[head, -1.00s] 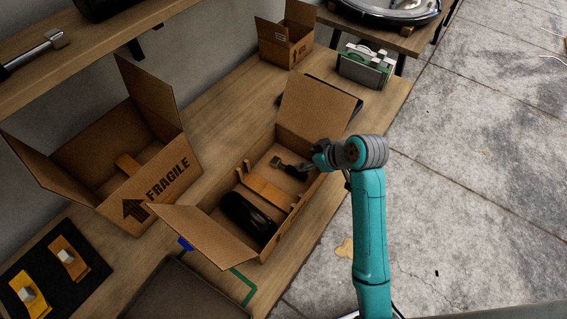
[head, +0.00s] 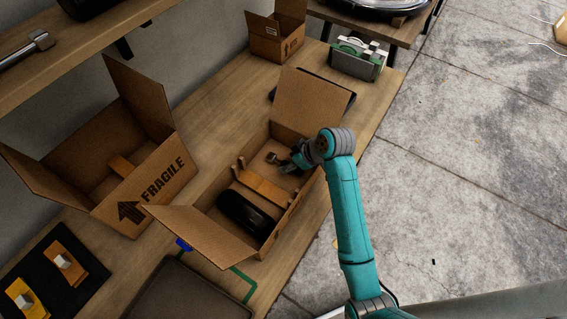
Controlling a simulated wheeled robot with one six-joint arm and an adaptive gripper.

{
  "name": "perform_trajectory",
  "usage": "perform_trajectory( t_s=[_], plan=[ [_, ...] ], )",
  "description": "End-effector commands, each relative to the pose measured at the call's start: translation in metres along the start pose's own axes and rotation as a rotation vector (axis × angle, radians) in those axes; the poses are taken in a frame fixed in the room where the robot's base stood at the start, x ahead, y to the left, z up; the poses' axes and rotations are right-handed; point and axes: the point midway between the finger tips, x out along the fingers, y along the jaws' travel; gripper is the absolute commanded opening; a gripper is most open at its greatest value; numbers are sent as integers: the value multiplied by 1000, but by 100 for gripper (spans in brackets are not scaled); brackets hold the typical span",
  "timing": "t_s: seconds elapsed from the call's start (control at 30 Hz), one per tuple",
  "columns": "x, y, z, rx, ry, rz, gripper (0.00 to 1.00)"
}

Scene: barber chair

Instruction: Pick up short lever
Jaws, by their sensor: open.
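My gripper (head: 282,161) is open and reaches into the far compartment of an open cardboard box (head: 288,219) on the wooden bench. A small dark grey piece (head: 271,157) shows at the gripper's tips. It may be the end of the short lever, but I cannot tell it apart from the fingers. The rest of that compartment is partly hidden by my gripper and arm. A cardboard divider (head: 262,187) crosses the box. A black rounded part (head: 243,212) lies in the near compartment.
A "FRAGILE" box (head: 160,185) stands open at left. A metal-ended tool (head: 27,54) lies on the upper shelf. A small box (head: 277,42) and a green-and-white device (head: 356,58) are at the back. Open flaps rise around the box.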

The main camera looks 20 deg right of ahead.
Motion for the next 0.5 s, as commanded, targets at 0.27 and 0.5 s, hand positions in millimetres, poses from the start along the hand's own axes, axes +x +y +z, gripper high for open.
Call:
perform_trajectory(
  t_s=[0.27, 0.5],
  plan=[
    [22, 0, 0, 0, 0, 0, 58],
    [22, 0, 0, 0, 1, 0, 46]
  ],
)
